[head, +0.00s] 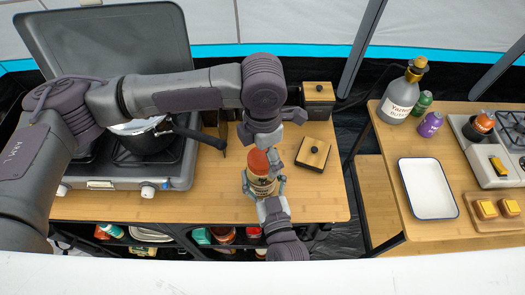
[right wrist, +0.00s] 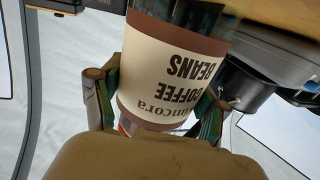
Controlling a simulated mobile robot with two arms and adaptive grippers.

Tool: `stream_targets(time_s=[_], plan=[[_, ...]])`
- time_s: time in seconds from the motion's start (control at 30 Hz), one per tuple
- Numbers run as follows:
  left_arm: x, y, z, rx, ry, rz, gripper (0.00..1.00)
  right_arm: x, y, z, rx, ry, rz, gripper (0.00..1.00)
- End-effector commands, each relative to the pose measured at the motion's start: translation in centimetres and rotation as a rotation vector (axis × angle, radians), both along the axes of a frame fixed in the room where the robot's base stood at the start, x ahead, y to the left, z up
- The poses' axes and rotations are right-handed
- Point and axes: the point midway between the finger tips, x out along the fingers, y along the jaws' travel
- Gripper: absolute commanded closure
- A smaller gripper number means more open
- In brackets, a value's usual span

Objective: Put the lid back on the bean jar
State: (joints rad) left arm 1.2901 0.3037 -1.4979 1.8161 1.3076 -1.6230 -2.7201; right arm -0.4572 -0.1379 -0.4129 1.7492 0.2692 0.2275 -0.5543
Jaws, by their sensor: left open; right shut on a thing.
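The bean jar (head: 262,186), with a cream and brown "Coffee Beans" label, stands at the front of the wooden counter. My right gripper (head: 264,181) is shut around its body; the right wrist view shows the label of the jar (right wrist: 165,72) between the two fingers (right wrist: 158,103). A round orange-red top (head: 258,161) shows at the jar's upper end; it looks like the lid, but how it sits on the rim is hidden. My left gripper (head: 262,143) is open, close above this top. I cannot tell whether its fingers touch it.
A black box with a wooden top (head: 313,154) stands right of the jar, and a similar one (head: 318,95) behind. A pot (head: 146,140) sits on the stove at left. A white tray (head: 428,189) and bottle (head: 401,95) are on the right table. The counter's front right is clear.

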Motion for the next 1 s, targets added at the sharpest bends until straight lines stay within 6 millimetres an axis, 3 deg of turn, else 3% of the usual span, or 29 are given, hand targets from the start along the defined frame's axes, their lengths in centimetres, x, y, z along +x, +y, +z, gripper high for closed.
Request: stream_targets(time_s=[0.27,0.7,1.0], plan=[[0.1,0.0,1.1,0.0,-0.002,0.001,0.05,0.0,0.0,0.0,0.001,0.001,0.0,1.0],[0.1,0.0,9.7,-0.002,-0.002,0.0,0.05,0.0,0.0,0.0,0.001,0.001,0.0,1.0],[0.0,0.0,12.0,0.001,0.0,0.0,0.05,0.0,0.0,0.0,0.001,0.001,0.0,1.0]])
